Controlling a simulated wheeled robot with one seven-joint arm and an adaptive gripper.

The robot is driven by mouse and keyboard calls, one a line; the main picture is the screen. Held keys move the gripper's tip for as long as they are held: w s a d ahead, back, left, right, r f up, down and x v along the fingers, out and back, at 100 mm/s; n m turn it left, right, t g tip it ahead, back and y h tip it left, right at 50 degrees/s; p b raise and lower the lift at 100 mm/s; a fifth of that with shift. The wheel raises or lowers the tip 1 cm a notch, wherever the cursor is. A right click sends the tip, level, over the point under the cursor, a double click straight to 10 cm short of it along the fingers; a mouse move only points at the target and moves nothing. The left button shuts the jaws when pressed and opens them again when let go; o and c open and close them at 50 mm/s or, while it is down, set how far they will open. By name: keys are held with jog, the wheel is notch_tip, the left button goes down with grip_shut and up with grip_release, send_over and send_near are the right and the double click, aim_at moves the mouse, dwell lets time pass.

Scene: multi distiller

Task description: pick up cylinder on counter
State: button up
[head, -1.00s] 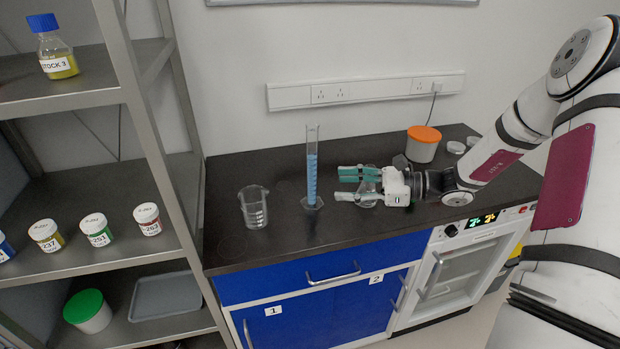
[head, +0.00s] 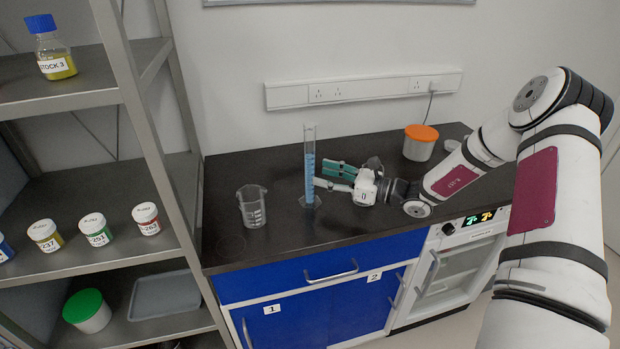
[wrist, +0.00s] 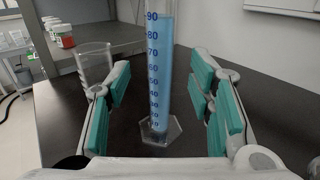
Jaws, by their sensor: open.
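The graduated cylinder (head: 310,170) is tall, clear and marked in blue, with blue liquid inside. It stands upright on the dark counter (head: 290,228), and in the wrist view the cylinder (wrist: 160,75) rises from a clear hexagonal foot. My gripper (head: 325,177) comes from the right at low height, its fingertips close to the cylinder. In the wrist view my gripper (wrist: 160,100) is open, with green pads to the left and right of the cylinder. The cylinder appears between the pads, with a visible gap on each side. I cannot tell how deep it is between them.
A glass beaker (head: 252,206) stands left of the cylinder. A white tub with an orange lid (head: 420,142) stands at the back right. A metal shelf (head: 150,110) with jars borders the counter on the left. The wall with sockets (head: 340,92) is behind.

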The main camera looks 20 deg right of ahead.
aim_at(310, 170)
jog(key=x, duration=0.5)
jog(key=shift+c, duration=0.5)
grip_shut()
